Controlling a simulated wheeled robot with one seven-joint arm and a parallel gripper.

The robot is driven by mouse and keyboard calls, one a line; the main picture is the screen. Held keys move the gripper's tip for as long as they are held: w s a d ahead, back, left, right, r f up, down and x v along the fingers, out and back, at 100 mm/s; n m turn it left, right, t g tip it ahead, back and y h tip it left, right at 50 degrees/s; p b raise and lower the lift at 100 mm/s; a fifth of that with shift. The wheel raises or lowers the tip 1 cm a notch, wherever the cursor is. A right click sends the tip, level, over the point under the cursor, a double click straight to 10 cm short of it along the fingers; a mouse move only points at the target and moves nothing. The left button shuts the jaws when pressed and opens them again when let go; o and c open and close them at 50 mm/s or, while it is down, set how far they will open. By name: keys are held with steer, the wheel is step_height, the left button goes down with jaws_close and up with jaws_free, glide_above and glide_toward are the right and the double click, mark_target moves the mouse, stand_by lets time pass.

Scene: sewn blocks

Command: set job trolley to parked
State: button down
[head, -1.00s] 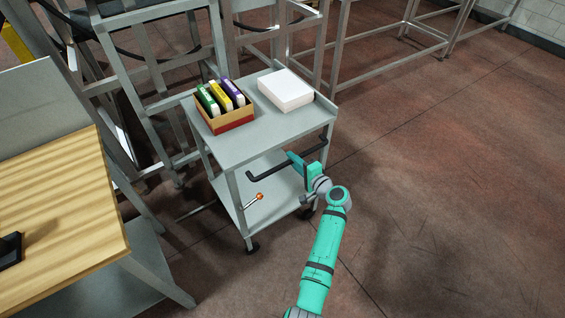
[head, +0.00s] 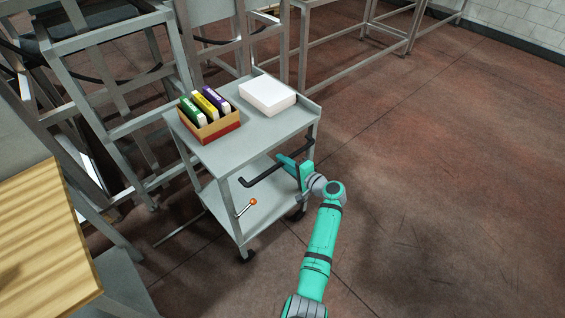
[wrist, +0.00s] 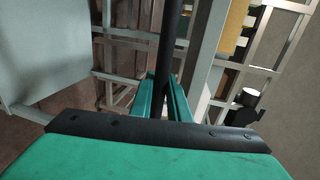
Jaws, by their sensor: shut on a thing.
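The job trolley (head: 222,154) is a grey two-shelf cart on castors, standing upright on the floor. A black bar handle (head: 262,171) runs along its near side. My gripper (head: 300,170) is shut on the right part of this handle. In the wrist view the black bar (wrist: 172,40) passes between my teal fingers (wrist: 160,98). A small lever with an orange knob (head: 246,206) sticks out at the trolley's near side, left of my gripper. My fingertips are partly hidden by the hand in the head view.
A box of coloured binders (head: 208,122) and a white box (head: 267,95) sit on the trolley top. Grey metal frames (head: 130,128) stand close behind and left. A wood-topped bench (head: 45,235) is at the lower left. The floor (head: 450,190) on the right is clear.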

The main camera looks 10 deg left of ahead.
steer(key=shift+w+d, duration=0.15)
steer(key=c, duration=1.7)
jaws_free()
steer(key=shift+w, duration=0.1)
steer(key=v, duration=1)
steer(key=shift+s+d+r, duration=0.1)
steer(key=shift+s+d, duration=0.1)
steer(key=shift+s, duration=0.15)
steer(key=shift+w+d, duration=0.1)
